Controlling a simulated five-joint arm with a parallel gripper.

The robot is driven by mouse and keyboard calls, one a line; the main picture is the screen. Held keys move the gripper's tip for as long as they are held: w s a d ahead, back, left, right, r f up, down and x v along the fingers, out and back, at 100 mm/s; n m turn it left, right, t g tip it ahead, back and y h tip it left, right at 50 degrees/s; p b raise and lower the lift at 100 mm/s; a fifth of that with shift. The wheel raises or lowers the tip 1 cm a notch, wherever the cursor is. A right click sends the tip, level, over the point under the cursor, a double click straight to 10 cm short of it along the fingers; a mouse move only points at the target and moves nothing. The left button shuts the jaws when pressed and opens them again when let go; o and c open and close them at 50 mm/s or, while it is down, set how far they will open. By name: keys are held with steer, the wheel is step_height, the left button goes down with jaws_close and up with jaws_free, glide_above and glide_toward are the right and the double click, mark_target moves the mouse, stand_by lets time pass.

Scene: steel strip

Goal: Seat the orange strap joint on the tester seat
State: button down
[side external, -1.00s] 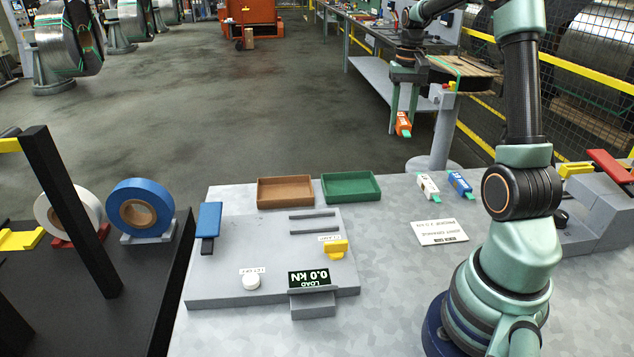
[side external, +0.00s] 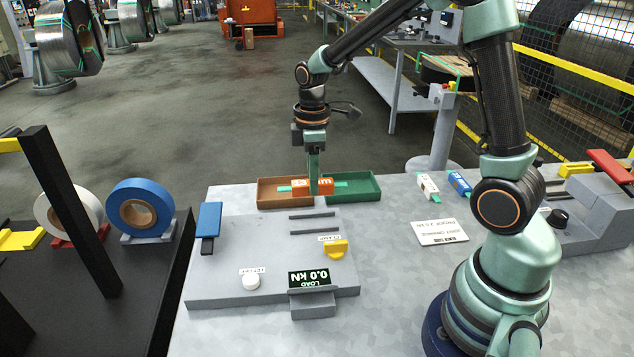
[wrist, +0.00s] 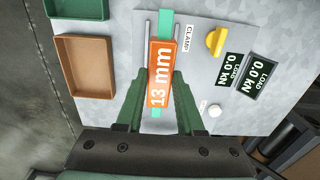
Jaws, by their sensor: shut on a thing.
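The orange strap joint (side external: 322,186), with green strap ends and a "13 mm" label, is held in my gripper (side external: 314,188). In the wrist view the joint (wrist: 160,78) sits between the two green fingers of my gripper (wrist: 158,92), which are shut on it. In the side view it hangs level, in front of the brown and green trays. The tester seat, marked by two dark parallel rails (side external: 313,222), is on the grey tester plate (side external: 230,270). In the wrist view the joint covers part of the rails. The yellow clamp knob (side external: 336,249) stands right of the plate's middle.
The brown tray (side external: 268,205) and green tray (side external: 372,197) stand behind the plate. A blue lever (side external: 208,222), white button (side external: 251,282) and load display reading 0.0 kN (side external: 310,278) are on the tester. White (side external: 428,187) and blue (side external: 459,184) joints lie to the right.

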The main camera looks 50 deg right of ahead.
stand_by(0.3)
steer(key=shift+f, duration=3)
steer(key=shift+f, duration=0.3)
steer(key=shift+f, duration=0.55)
steer(key=shift+f, duration=0.55)
stand_by(0.3)
steer(key=shift+c, duration=2.2)
jaws_free()
